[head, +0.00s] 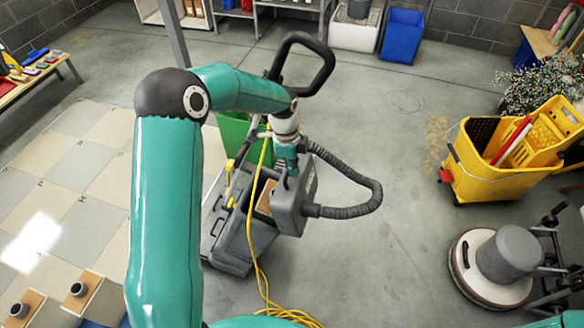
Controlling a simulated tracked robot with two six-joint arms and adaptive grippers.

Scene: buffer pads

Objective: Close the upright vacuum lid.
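The grey upright vacuum (236,240) stands on the floor at the centre, with a black loop handle at its top. Its lid (292,207) is the grey part on the right, with the ribbed hose joined to it. The lid stands out from the body at an angle, and a brown surface shows in the gap between them. My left gripper (288,172) points down at the upper edge of the lid. Its fingers are small and partly lost against the grey lid, so contact and opening are unclear. My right gripper is out of view.
A yellow cord (257,225) runs down the vacuum and coils on the floor. The hose (358,190) bows out to the right. A green bin (232,132) stands behind. A yellow mop bucket (500,165) and a floor polisher (497,265) stand right, with clear floor between.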

